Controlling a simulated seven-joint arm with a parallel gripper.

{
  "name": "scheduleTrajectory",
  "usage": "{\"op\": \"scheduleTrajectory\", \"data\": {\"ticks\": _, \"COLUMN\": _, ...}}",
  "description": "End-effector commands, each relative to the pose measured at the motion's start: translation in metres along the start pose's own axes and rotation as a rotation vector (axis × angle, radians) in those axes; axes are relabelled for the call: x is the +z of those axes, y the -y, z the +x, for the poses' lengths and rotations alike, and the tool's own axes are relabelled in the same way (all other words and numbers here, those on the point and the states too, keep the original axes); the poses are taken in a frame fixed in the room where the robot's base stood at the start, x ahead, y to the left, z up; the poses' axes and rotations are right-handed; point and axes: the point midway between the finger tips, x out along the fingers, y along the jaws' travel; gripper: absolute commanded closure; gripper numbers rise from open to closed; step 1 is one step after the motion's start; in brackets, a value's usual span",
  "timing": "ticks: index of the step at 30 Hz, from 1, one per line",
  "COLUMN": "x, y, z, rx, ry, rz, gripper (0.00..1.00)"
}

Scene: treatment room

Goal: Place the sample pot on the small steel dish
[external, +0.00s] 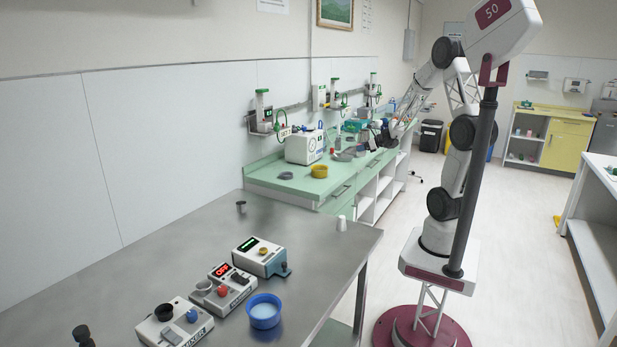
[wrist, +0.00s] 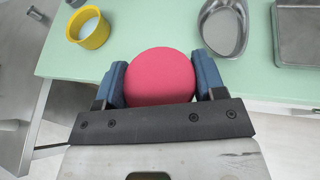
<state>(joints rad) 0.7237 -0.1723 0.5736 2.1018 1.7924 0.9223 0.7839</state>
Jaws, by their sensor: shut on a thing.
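My gripper (wrist: 160,84) is shut on a round pink-red thing, seen from above in the wrist view; I take it to be the sample pot (wrist: 160,75). Its underside is hidden, so I cannot tell its height over the green counter edge. In the external view my gripper (external: 385,136) is small and far off at the counter, and the pot is not clear. A shiny steel kidney-shaped dish (wrist: 224,30) lies ahead and right of the pot. I cannot tell which is the named dish.
A yellow bowl (wrist: 88,28) stands ahead and left of the pot, and a steel tray (wrist: 298,35) lies at the right. The green counter (wrist: 150,20) is clear between bowl and kidney dish. A white device (external: 304,147) stands against the wall.

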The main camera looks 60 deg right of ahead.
Motion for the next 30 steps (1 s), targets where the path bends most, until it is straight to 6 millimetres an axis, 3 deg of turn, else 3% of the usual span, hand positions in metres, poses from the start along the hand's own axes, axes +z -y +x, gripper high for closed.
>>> {"op": "scheduleTrajectory", "data": {"ticks": 24, "x": 0.029, "y": 0.076, "z": 0.081, "rx": 0.001, "ry": 0.000, "rz": 0.000, "gripper": 0.59}}
{"op": "scheduleTrajectory", "data": {"ticks": 30, "x": 0.033, "y": 0.088, "z": 0.093, "rx": 0.001, "ry": -0.001, "rz": 0.001, "gripper": 0.59}}
